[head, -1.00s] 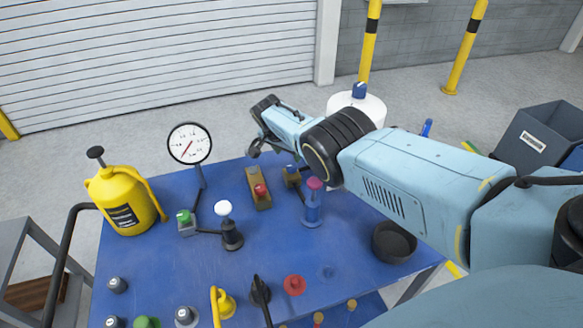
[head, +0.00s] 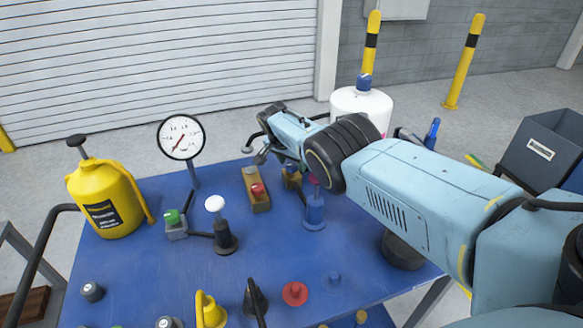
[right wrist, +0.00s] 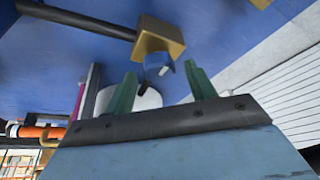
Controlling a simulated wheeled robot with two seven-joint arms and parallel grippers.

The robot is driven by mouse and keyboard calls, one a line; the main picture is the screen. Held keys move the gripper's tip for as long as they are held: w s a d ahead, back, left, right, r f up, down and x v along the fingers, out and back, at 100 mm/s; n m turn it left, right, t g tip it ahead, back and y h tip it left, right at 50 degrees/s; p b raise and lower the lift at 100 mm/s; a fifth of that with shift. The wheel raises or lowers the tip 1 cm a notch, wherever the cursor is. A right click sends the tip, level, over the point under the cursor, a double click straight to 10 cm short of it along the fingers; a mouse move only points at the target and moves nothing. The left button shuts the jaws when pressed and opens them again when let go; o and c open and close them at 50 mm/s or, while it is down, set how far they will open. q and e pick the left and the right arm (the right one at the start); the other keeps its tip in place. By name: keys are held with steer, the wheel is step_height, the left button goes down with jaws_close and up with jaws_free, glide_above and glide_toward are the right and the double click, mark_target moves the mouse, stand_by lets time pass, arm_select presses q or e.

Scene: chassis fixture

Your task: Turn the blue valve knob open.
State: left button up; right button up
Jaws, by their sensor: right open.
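The blue valve knob (head: 289,168) sits on a small brass valve block (head: 292,182) on the blue table, partly hidden by my right arm in the head view. In the right wrist view the blue knob (right wrist: 157,64), with a white mark, hangs below the brass block (right wrist: 160,38) in the picture, roughly between the fingertips. My right gripper (right wrist: 162,80) is open, its green fingers apart on either side of the knob; contact cannot be told. In the head view the right gripper (head: 268,152) is just left of the valve. My left gripper is not in view.
A brass block with a red knob (head: 257,189) stands close left of the valve. A blue post (head: 314,212) is in front. A pressure gauge (head: 181,137), yellow can (head: 105,200) and black-based white knob (head: 218,222) stand left. A white tank (head: 362,108) is behind.

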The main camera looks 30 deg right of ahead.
stand_by(0.3)
steer(key=c, duration=1)
steer(key=shift+o, duration=0.2)
